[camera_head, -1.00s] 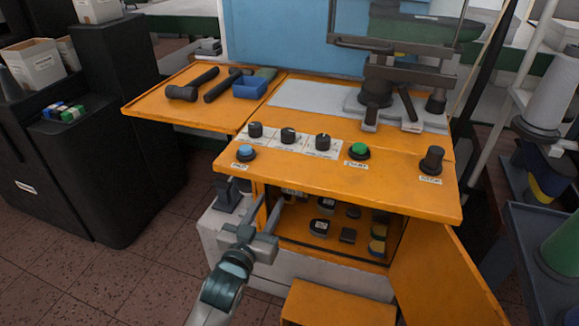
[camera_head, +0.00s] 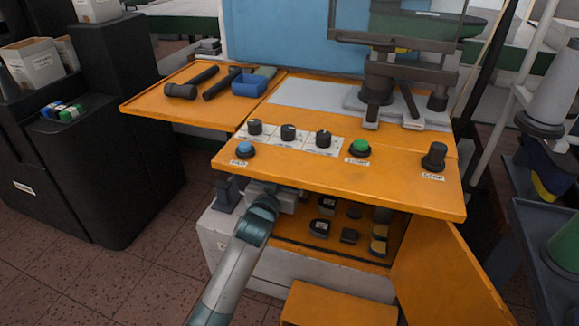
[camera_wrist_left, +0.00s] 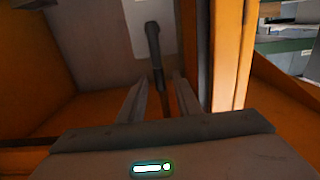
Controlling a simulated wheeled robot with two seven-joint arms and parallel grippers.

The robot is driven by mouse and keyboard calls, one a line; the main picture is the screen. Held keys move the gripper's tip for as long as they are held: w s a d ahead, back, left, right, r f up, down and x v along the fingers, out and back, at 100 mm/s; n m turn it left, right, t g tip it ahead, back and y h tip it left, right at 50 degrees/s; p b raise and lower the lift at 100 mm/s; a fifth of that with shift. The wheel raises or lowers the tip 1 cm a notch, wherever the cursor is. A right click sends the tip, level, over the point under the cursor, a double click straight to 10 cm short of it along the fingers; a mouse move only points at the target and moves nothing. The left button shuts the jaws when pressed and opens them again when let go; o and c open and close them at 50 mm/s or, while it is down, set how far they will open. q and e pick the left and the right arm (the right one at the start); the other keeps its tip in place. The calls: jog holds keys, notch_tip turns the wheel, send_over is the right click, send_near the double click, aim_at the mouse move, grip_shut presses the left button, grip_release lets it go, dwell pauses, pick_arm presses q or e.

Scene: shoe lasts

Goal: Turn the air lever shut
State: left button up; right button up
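The air lever (camera_wrist_left: 154,50) shows in the left wrist view as a dark bent handle on a pale plate (camera_wrist_left: 136,14) at the back of the orange cabinet. It hangs down from the plate, with its lower end between my fingers. My left gripper (camera_wrist_left: 162,80) is open, one finger on each side of the lever with gaps visible. In the head view my left gripper (camera_head: 272,192) reaches into the cabinet under the orange panel, and its fingertips are hidden there. The lever is hidden in the head view. My right gripper is not in view.
The orange panel (camera_head: 330,180) with knobs and buttons overhangs the opening. The cabinet's side wall (camera_wrist_left: 232,50) stands close to the right of my fingers. An open orange door (camera_head: 440,270) is at the right. Several small dark items lie inside the cabinet.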

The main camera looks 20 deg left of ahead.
pick_arm(q)
jog(key=shift+w, duration=0.75)
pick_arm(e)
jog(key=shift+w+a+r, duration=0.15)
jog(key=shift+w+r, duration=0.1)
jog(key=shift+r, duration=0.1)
pick_arm(q)
grip_shut()
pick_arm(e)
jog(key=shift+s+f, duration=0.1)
